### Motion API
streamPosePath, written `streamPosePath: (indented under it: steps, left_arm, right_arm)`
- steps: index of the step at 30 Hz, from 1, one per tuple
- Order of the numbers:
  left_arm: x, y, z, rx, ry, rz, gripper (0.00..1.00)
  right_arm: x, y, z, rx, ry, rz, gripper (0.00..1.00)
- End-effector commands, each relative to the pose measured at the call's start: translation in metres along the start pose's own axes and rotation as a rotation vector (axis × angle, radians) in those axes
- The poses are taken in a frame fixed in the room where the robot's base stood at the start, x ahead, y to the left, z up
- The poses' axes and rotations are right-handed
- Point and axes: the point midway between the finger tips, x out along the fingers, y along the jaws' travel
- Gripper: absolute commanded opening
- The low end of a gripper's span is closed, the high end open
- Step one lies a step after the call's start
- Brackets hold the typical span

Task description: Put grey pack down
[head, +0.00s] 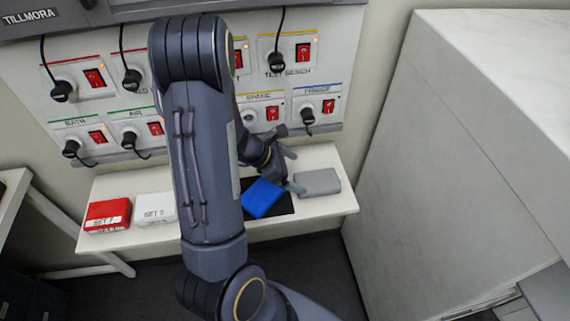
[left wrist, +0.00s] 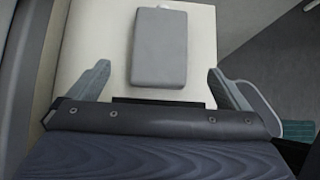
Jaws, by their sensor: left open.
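The grey pack (head: 318,182) lies flat on the right end of the white shelf (head: 335,204). In the left wrist view the grey pack (left wrist: 158,47) rests on the pale surface, ahead of and between the two spread fingers. My left gripper (head: 290,171) is open and empty, just to the left of the pack in the head view. The left wrist view shows its fingers (left wrist: 160,84) wide apart with clear gaps to the pack's sides. My right gripper is not in view.
A blue pack (head: 262,198) lies on a black mat (head: 284,205) beside the grey one. A red pack (head: 107,215) and a white pack (head: 154,208) sit further left. A panel of switches and plugs (head: 190,95) stands behind; a large pale cabinet (head: 460,160) bounds the right.

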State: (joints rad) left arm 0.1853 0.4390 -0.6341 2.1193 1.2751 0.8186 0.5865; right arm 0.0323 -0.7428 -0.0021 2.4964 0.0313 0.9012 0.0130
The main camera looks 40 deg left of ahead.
Motion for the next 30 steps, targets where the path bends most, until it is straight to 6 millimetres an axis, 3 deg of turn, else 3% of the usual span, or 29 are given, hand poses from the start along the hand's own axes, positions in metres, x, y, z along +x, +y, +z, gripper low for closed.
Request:
streamPosePath:
  steps: [3,8,11,13,18,20,24,27,30]
  left_arm:
    - [-0.022,0.001,0.001,-0.001,-0.002,0.003,0.99]
    - [-0.036,-0.001,0.001,0.004,-0.002,-0.001,0.99]
    - [-0.044,-0.011,0.015,0.081,-0.024,-0.022,0.99]
    - [-0.052,-0.028,0.036,0.219,-0.058,-0.055,0.99]
    - [-0.090,-0.104,0.094,0.853,-0.141,-0.147,0.99]
    - [-0.105,-0.132,0.103,1.122,-0.143,-0.164,0.99]
    - [-0.133,-0.178,0.102,1.697,-0.069,-0.176,0.99]
    - [-0.145,-0.194,0.093,2.002,0.026,-0.176,0.99]
    - [-0.153,-0.199,0.085,2.195,0.114,-0.176,0.99]
  right_arm:
    - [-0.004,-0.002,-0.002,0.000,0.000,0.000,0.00]
    - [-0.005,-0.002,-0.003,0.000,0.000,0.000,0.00]
    - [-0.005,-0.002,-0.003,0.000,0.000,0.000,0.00]
    - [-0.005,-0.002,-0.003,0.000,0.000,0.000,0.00]
    - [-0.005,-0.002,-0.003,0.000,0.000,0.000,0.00]
    - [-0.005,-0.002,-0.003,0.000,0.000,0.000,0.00]
    - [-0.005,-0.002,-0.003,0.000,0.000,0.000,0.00]
    - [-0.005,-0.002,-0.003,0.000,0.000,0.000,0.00]
    - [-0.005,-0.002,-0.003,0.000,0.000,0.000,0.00]
